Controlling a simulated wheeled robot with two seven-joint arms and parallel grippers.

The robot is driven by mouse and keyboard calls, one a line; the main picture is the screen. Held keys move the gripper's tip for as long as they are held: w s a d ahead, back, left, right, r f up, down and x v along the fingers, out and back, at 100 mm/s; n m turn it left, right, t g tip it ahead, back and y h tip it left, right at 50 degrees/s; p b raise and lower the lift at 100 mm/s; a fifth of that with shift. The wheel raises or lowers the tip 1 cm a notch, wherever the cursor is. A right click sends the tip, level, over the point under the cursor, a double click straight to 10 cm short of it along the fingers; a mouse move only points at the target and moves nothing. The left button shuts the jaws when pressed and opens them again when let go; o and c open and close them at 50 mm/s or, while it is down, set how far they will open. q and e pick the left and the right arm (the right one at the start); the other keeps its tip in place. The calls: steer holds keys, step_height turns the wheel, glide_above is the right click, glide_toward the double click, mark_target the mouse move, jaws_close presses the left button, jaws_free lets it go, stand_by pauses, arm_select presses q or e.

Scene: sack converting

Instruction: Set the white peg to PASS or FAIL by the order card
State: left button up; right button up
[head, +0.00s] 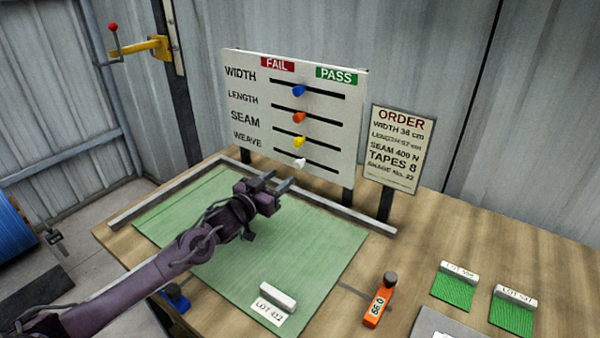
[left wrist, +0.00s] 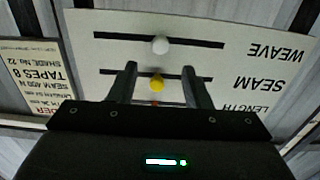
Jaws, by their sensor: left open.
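The white peg (head: 299,163) sits near the middle of the WEAVE slot, the lowest row of the white board (head: 240,97). FAIL heads the left side and PASS the right. The white peg also shows in the left wrist view (left wrist: 160,45), which is upside down. The order card (head: 397,150) reads WIDTH 36 cm, SEAM 400 N, TAPES 8; its length line is hard to read. My left gripper (head: 283,184) is open and empty, in front of and below the white peg, apart from it. The yellow peg (left wrist: 157,85) appears between its fingers in the left wrist view. My right gripper is out of view.
Blue (head: 298,91), orange (head: 298,117) and yellow (head: 299,142) pegs sit in the slots above. An orange gauge (head: 379,303) and two green swatches (head: 452,288) stand at right.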

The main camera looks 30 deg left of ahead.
mark_target(296, 165)
arm_select(q)
steer(key=shift+w+d+f+p, duration=0.1)
steer(key=shift+w+d+p, duration=0.1)
steer(key=shift+w, duration=1.1)
steer(key=shift+w+d+p, duration=0.1)
steer(key=shift+w+d, duration=0.05)
steer(key=shift+w, duration=1.1)
steer(key=shift+w+d+f+p, duration=0.1)
steer(key=shift+w+d+p, duration=0.1)
steer(key=shift+w, duration=1.1)
jaws_close()
